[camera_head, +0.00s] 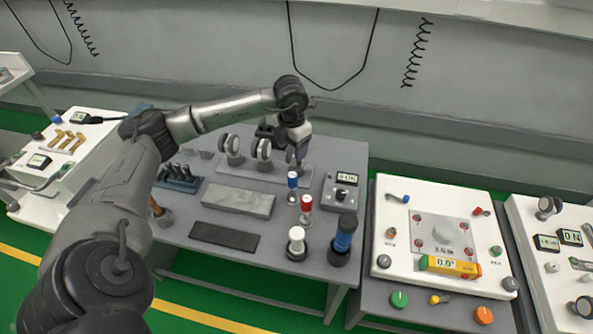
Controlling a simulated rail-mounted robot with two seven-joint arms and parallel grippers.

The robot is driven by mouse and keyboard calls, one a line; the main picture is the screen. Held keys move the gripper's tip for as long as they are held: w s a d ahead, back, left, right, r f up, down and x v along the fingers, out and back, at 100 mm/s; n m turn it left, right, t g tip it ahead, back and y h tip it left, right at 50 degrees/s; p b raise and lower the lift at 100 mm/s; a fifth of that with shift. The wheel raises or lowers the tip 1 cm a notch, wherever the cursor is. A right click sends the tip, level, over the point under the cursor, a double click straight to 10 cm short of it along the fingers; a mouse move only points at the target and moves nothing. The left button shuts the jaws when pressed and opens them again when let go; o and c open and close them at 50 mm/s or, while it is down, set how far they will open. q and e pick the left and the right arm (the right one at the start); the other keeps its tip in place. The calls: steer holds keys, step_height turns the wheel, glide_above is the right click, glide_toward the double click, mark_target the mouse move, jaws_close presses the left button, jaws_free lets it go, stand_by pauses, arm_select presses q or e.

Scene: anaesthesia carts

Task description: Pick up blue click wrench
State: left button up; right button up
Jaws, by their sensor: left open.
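A small upright tool with a blue top (292,180), which looks like the blue click wrench, stands on the grey table, near its middle. A thicker blue and black handle (345,232) stands upright in a dark holder at the table's front right. My left gripper (297,158) is open and points down just behind and above the small blue-topped tool. Its fingertips are small and partly hidden, and it appears apart from that tool. My right gripper is out of view.
A red-topped tool (306,203) and a white-topped tool (297,240) stand nearby in front. A gauge box (341,190) is to the right. Round dial gauges (233,148) stand at the back left. A grey block (238,200) and dark plate (224,236) lie left.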

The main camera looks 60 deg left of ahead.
mark_target(292, 175)
arm_select(q)
steer(key=f, duration=0.2)
steer(key=f+b, duration=0.1)
steer(key=f, duration=0.5)
steer(key=shift+s+d, duration=0.3)
steer(key=shift+f+b, duration=0.3)
steer(key=shift+f, duration=0.35)
step_height(292, 175, down, 5)
steer(key=shift+d+r+b, duration=0.1)
steer(key=shift+b, duration=0.5)
steer(key=c, duration=1.1)
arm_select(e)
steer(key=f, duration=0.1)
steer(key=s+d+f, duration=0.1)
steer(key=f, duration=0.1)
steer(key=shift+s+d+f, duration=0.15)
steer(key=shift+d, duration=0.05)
arm_select(q)
step_height(292, 175, up, 9)
steer(key=shift+r+p, duration=0.1)
steer(key=shift+p, duration=0.9)
steer(key=shift+r, duration=0.45)
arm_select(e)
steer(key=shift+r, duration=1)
